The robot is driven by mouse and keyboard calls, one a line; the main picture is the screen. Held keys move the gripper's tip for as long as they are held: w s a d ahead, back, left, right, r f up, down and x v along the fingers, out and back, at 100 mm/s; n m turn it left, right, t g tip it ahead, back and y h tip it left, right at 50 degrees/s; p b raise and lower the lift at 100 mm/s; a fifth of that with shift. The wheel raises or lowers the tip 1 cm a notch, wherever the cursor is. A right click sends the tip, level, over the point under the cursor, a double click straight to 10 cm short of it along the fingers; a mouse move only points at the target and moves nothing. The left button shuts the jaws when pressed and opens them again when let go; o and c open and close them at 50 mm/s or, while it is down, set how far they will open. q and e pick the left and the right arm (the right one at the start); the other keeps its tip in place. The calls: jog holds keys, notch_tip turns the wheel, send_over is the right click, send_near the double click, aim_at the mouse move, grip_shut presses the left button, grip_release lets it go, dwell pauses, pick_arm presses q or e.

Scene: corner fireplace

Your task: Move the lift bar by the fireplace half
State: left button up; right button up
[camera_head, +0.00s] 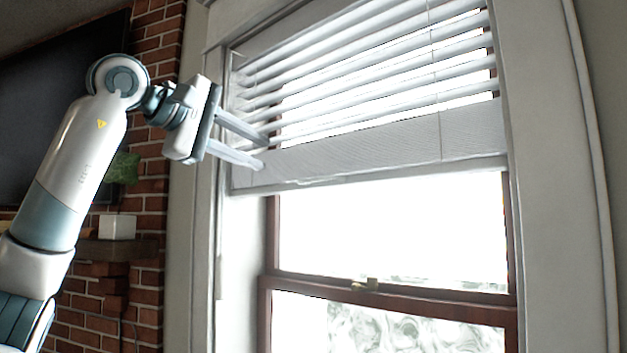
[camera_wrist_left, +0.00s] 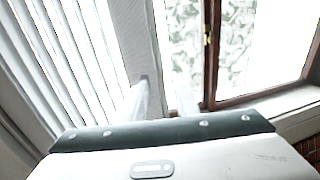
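The white window blind hangs partly raised in the head view. Its slats (camera_head: 370,70) are spread above, and the wide pale lift bar (camera_head: 380,150) runs across its bottom. My left gripper (camera_head: 264,152) is at the left end of the bar, with its two fingers apart and pointing right. The fingertips overlap the bar's left end in the picture; I cannot tell if they touch it. My right gripper is not in view.
The white window frame (camera_head: 555,150) surrounds the blind. Below it is a brown sash with a latch (camera_head: 366,284) and bright glass. A brick fireplace wall (camera_head: 150,230), a mantel with a white pot (camera_head: 117,227) and a dark screen (camera_head: 50,100) are at left.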

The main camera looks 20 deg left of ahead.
aim_at(312, 178)
pick_arm(q)
jog(key=p+x, duration=0.6)
jog(key=x, duration=1)
jog(key=shift+w+d+r+p, duration=0.1)
jog(key=shift+p, duration=0.2)
jog(key=shift+w+d+f, duration=0.15)
jog(key=shift+w+f, duration=0.1)
jog(key=shift+w, duration=0.2)
jog(key=shift+c, duration=0.7)
grip_shut()
